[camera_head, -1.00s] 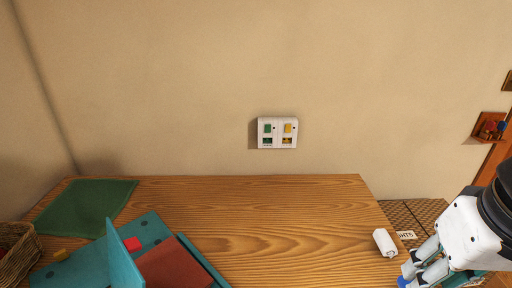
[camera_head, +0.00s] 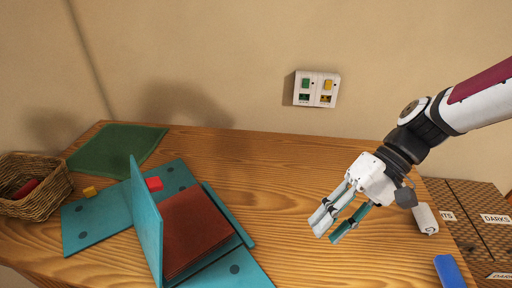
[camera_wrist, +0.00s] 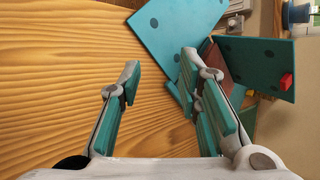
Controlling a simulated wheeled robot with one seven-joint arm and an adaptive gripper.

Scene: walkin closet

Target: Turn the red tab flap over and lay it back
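A teal folding board lies at the table's left, with flat teal panels (camera_head: 95,222) and a red-brown centre (camera_head: 192,235). A teal flap (camera_head: 147,222) stands upright from it. The red tab (camera_head: 154,184) shows just right of this flap's upper edge; I cannot tell from the head view which panel carries it. In the wrist view the red tab (camera_wrist: 286,82) sits at the right of a dotted teal panel (camera_wrist: 262,52). My gripper (camera_head: 329,231) is open and empty above the table, right of the board and apart from it.
A white cylinder (camera_head: 425,218) and blue block (camera_head: 449,271) are at right. Table between board and gripper is clear.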

